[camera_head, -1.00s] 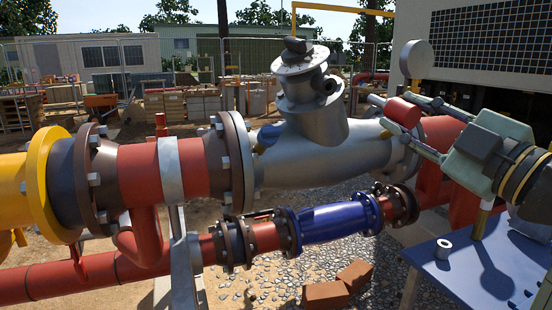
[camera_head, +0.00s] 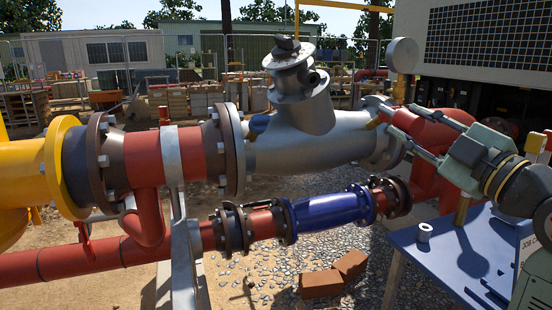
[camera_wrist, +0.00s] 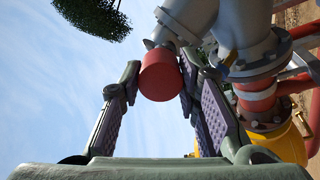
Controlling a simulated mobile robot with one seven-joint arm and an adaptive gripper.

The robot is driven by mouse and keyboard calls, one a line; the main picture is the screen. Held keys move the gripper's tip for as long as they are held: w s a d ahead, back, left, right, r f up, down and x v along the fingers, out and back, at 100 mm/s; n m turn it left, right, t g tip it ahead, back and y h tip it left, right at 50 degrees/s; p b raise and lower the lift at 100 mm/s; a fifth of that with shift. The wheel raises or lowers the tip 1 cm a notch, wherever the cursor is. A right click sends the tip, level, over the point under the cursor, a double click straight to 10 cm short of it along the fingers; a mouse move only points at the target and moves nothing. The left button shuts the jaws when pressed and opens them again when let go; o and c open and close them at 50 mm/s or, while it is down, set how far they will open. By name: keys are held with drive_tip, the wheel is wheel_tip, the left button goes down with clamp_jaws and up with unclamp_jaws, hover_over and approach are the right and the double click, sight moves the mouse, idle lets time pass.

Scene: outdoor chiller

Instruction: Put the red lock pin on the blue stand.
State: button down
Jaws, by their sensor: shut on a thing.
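The red lock pin shows in the wrist view as a short red cylinder (camera_wrist: 160,76) between my fingertips. A grey metal part lies beyond it; I cannot tell whether the two are joined. My gripper (camera_head: 403,122) is shut on the pin, at the right end of the large grey valve, and it also shows in the wrist view (camera_wrist: 158,88). In the head view the pin is hard to tell from the red pipe behind. The blue stand (camera_head: 440,262) is a flat-topped table at lower right, below my gripper and apart from it.
A small whitish ring (camera_head: 424,232) sits on the stand's left part. The grey valve (camera_head: 305,148) and a blue pipe section (camera_head: 328,209) lie left of the stand. Bricks (camera_head: 322,283) lie on the gravel. The stand's middle looks clear, with a shadow on it.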

drive_tip(key=w+d+f+m+t+h, duration=0.1)
drive_tip(key=w+d+f+m+h, duration=0.25)
drive_tip(key=w+f, duration=1.15)
drive_tip(key=w+a+f+m+h, duration=0.1)
drive_tip(key=a+f+h, duration=0.15)
drive_tip(key=f, duration=0.65)
drive_tip(key=w+a+f+m+h, duration=0.1)
drive_tip(key=f+h, duration=0.2)
drive_tip(key=f, duration=0.6)
drive_tip(key=s+a+f+m+h, duration=0.1)
drive_tip(key=s+a+f, duration=0.3)
drive_tip(key=a+f, duration=0.3)
drive_tip(key=s+a+f+h, duration=0.2)
drive_tip(key=a+f, duration=0.6)
drive_tip(key=f, duration=0.5)
drive_tip(key=s+a+f+m+h, duration=0.1)
drive_tip(key=s+a+f, duration=0.4)
drive_tip(key=f, duration=0.5)
drive_tip(key=a+h, duration=0.1)
drive_tip(key=a, duration=0.1)
drive_tip(key=shift+s+a+m, duration=0.3)
drive_tip(key=shift+s+m, duration=0.05)
drive_tip(key=shift+a, duration=0.1)
